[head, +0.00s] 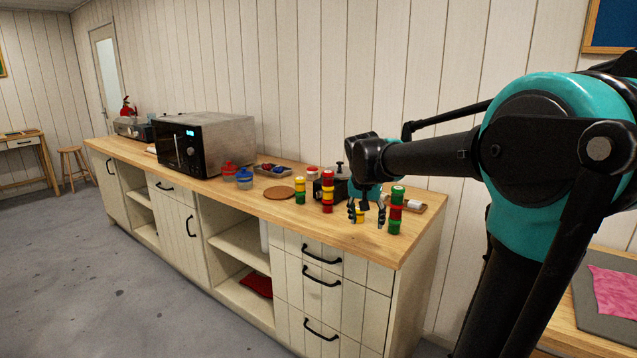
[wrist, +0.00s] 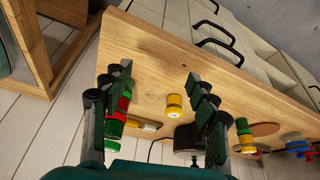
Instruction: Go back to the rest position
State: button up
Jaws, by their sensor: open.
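My gripper (head: 367,212) hangs over the right end of the wooden counter, pointing down. Its fingers are spread apart, and they also show in the wrist view (wrist: 157,85). A short yellow spool-like piece (wrist: 174,106) with a white top stands on the counter below and between the fingers. It also shows in the head view (head: 360,216). Nothing is visibly held.
The wooden counter (head: 180,173) carries a microwave (head: 205,145), red and blue jars (head: 244,178), a round brown board (head: 279,192) and a small tray (head: 272,170). A dark device stands behind the gripper (wrist: 184,139). The counter's front strip is mostly clear.

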jog(key=s+d+f+n, duration=0.2)
jog(key=s+f, duration=0.8)
jog(key=s, duration=0.2)
jog(key=s+d+f+n+y, duration=0.1)
jog(key=s+d+f+n, duration=0.1)
jog(key=s+f, duration=0.8)
jog(key=shift+s+d+f+y, duration=0.35)
jog(key=shift+s+d, duration=0.1)
jog(key=shift+s, duration=0.55)
